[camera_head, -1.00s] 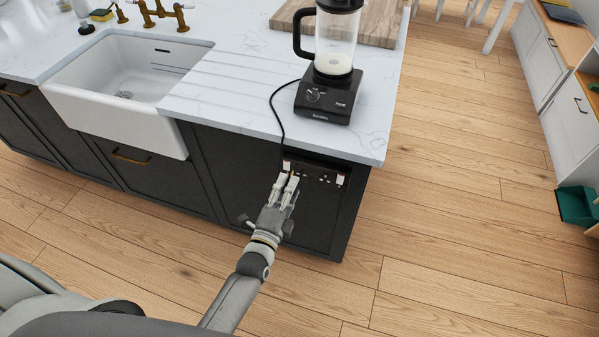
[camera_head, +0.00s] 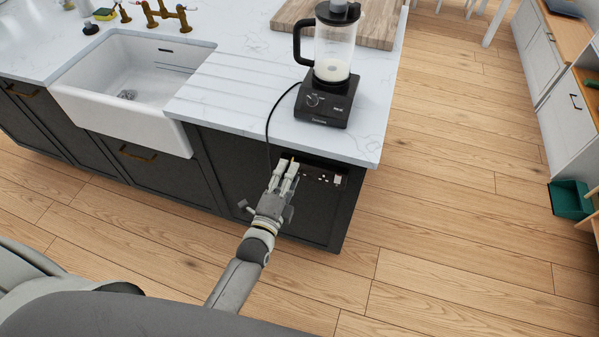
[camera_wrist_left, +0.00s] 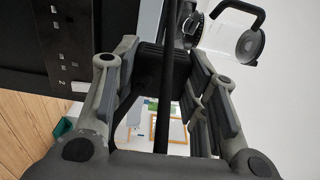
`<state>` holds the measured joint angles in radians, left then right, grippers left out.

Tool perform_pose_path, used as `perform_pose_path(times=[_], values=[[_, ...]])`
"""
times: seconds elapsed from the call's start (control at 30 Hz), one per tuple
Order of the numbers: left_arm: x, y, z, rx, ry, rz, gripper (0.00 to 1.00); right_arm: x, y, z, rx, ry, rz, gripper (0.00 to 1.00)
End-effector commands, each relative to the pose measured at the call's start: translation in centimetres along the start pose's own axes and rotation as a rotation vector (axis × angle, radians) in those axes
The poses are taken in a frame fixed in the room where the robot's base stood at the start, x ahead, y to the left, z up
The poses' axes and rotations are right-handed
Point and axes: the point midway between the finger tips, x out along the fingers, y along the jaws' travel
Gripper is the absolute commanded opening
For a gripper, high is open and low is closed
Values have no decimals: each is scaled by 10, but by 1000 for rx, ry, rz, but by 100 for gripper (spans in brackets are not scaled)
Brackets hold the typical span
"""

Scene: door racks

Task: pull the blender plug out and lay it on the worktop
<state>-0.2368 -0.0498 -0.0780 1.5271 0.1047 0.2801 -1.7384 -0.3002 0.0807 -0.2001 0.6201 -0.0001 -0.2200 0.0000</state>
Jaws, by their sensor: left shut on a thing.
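The black blender (camera_head: 325,95) stands upright on the white worktop (camera_head: 230,85); it also shows in the left wrist view (camera_wrist_left: 195,25). Its black cord (camera_head: 268,125) hangs over the worktop's front edge to my left gripper (camera_head: 286,170). In the left wrist view my gripper (camera_wrist_left: 165,75) is shut on the black plug (camera_wrist_left: 163,65), with the cord crossing between the fingers. The socket panel (camera_head: 322,176) is on the dark island front, below the worktop edge; in the wrist view its sockets (camera_wrist_left: 66,50) lie left of the plug, seemingly apart from it. My right gripper is out of view.
A wooden board (camera_head: 370,22) lies behind the blender. A white sink (camera_head: 125,95) is left of the ribbed draining area. The worktop left of the blender is clear. A green bin (camera_head: 570,200) stands far right; the wooden floor between is free.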

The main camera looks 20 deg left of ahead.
Motion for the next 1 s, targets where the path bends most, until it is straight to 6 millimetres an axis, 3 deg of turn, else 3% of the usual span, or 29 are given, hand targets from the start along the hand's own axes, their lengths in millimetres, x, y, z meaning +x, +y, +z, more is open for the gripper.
perform_pose_path(times=[0.7, 1.0], values=[[0, -54, 0, -1, -1, -1, 2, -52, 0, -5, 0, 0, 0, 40], [0, -61, 0, -1, 0, 0, 2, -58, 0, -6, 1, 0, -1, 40]])
